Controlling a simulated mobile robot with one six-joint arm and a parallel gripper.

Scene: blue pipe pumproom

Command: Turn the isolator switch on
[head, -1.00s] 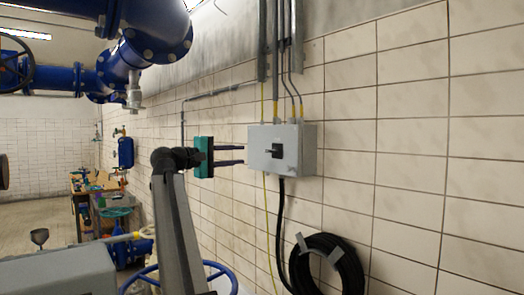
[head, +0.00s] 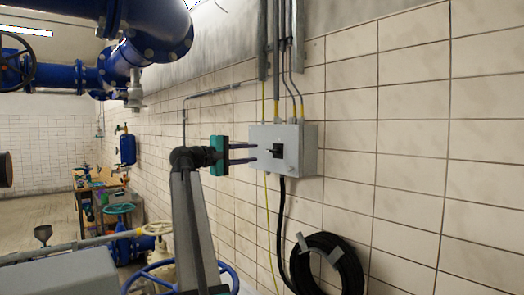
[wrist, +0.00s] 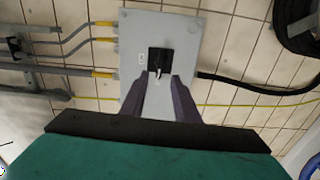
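The isolator switch is a grey box (head: 303,148) on the tiled wall with a black rotary switch (head: 277,151) on its front. In the wrist view the grey box (wrist: 187,35) fills the upper middle, and the black switch (wrist: 161,60) has a small pale mark or edge near its lower end. My gripper (head: 257,153) reaches toward the box from the left in the head view. Its two dark fingers are apart with nothing between them, and the tips (wrist: 164,76) line up with the switch. I cannot tell whether they touch the box.
Grey conduits (head: 282,60) run up from the box, and a black cable (head: 283,220) hangs below it. A coiled black hose (head: 328,262) hangs on the wall lower right. Blue pipes (head: 150,35) and a blue handwheel (head: 150,275) are at the left. The wall right of the box is clear.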

